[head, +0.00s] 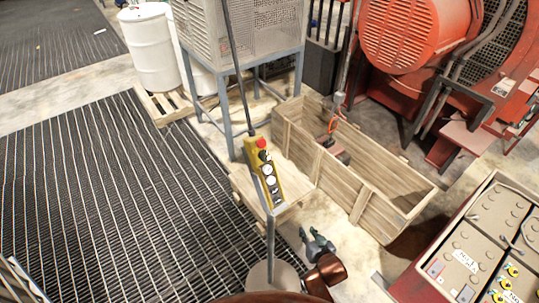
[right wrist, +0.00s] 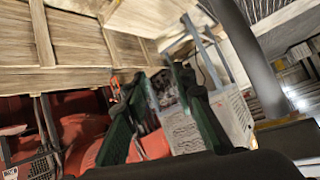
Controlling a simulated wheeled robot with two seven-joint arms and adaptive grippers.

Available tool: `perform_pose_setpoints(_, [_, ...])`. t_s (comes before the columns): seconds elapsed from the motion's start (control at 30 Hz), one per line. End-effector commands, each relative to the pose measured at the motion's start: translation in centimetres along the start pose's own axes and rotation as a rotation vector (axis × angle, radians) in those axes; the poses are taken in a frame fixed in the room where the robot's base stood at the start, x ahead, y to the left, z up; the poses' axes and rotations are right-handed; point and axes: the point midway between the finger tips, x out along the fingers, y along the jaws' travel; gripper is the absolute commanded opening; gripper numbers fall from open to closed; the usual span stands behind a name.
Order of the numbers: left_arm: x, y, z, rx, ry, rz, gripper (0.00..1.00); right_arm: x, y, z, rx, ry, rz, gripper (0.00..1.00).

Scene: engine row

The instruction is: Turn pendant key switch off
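The yellow pendant (head: 264,176) hangs on a black cable in the middle of the head view, in front of a grey post. It has a red button at the top, a dark knob below it and pale round controls further down. The key switch is too small to tell apart, and so is its position. My right gripper (head: 312,240) is below and to the right of the pendant, apart from it. In the right wrist view its two green-padded fingers (right wrist: 157,80) are spread with nothing between them. I cannot make out the pendant in that view. My left gripper is not in view.
A long wooden crate (head: 362,196) stands right of the pendant. A grey mesh cabinet (head: 240,35) on legs is behind it. Batteries in a red tray (head: 415,287) are at the lower right. Grated floor (head: 110,200) lies open on the left.

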Motion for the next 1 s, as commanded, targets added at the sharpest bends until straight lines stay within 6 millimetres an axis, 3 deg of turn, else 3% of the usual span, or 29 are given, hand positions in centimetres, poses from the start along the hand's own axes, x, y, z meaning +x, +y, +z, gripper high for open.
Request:
perform_pose_setpoints(0.03, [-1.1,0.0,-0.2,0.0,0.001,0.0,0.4,-3.2,-2.3,-6.0,0.024,0.077,-0.031,0.25])
perform_pose_setpoints(0.1, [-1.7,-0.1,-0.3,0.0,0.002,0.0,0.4,-6.5,-5.2,-11.9,0.061,0.166,-0.076,0.25])
perform_pose_setpoints(0.2, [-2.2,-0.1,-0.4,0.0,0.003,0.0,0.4,-10.7,-9.8,-18.8,0.11,0.292,-0.169,0.25])
perform_pose_setpoints(0.33, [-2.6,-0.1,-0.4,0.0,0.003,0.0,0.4,-15.4,-14.6,-24.9,0.161,0.418,-0.29,0.25])
perform_pose_setpoints(0.43, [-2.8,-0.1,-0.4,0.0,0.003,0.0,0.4,-18.0,-17.0,-27.5,0.187,0.474,-0.357,0.25])
perform_pose_setpoints(0.57, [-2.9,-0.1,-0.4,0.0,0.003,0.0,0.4,-19.1,-18.3,-28.9,0.202,0.503,-0.393,0.25])
perform_pose_setpoints(1.0, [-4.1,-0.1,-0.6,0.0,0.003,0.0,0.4,-14.3,-20.3,-32.1,0.202,0.504,-0.396,0.25])
